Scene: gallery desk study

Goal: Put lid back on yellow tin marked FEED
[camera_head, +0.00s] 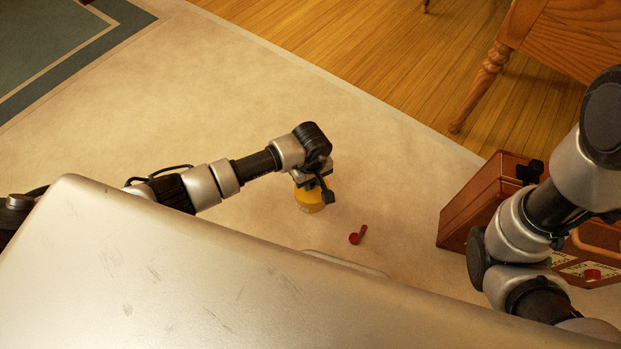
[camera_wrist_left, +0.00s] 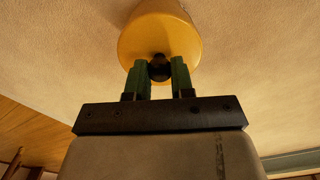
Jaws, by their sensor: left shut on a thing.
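The yellow tin (camera_head: 309,198) stands on the pale carpet, below my left gripper (camera_head: 320,178), which points down over it. In the left wrist view, a yellow round body (camera_wrist_left: 150,28) with a yellow top face lies just beyond the fingers. A dark round knob (camera_wrist_left: 160,68) on that face sits between the green fingers of my left gripper (camera_wrist_left: 159,76), which is shut on it. I take this knob to be part of the lid. I cannot tell whether the lid is seated on the tin or slightly above it. No FEED marking is readable. My right gripper is not visible.
A small red object (camera_head: 357,235) lies on the carpet right of the tin. A red-brown case (camera_head: 475,205) stands at the right, partly behind my right arm. A wooden chair (camera_head: 555,40) stands at the upper right. The carpet left of and behind the tin is clear.

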